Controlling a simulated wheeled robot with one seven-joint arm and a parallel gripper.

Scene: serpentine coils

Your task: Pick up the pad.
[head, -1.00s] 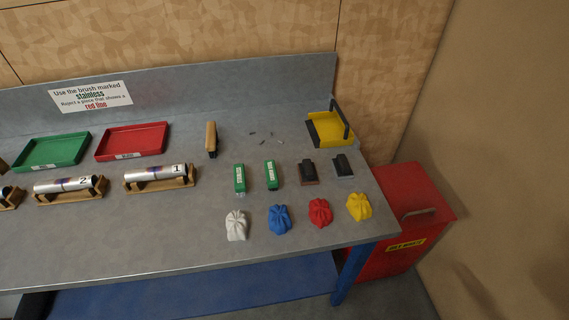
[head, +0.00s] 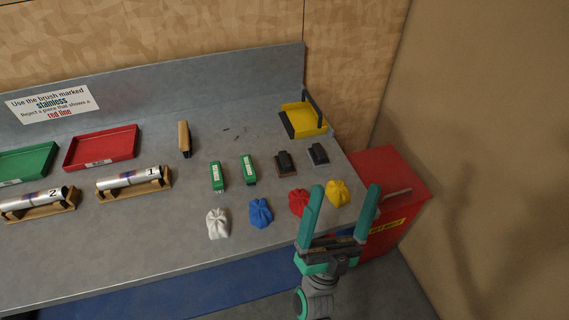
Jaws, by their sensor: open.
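Two small dark blocks with raised black grips stand towards the right of the bench: one on a brown base (head: 286,171) and one on a grey base (head: 318,161). No label tells me which one is the pad. In front of them lie crumpled cloth-like bundles: white (head: 217,224), blue (head: 260,212), red (head: 299,203) and yellow (head: 338,193). My gripper (head: 345,192) is open and empty at the bench's front right, its two teal fingers pointing away from me. It appears near the red and yellow bundles; its height above them is unclear.
Two green-topped blocks (head: 217,176), a wooden-handled brush (head: 185,139) and a yellow tray (head: 303,118) with a dark upright share the bench. Numbered tubes (head: 133,179) on wooden cradles and a red tray (head: 101,148) lie left. A red bin (head: 390,180) stands right.

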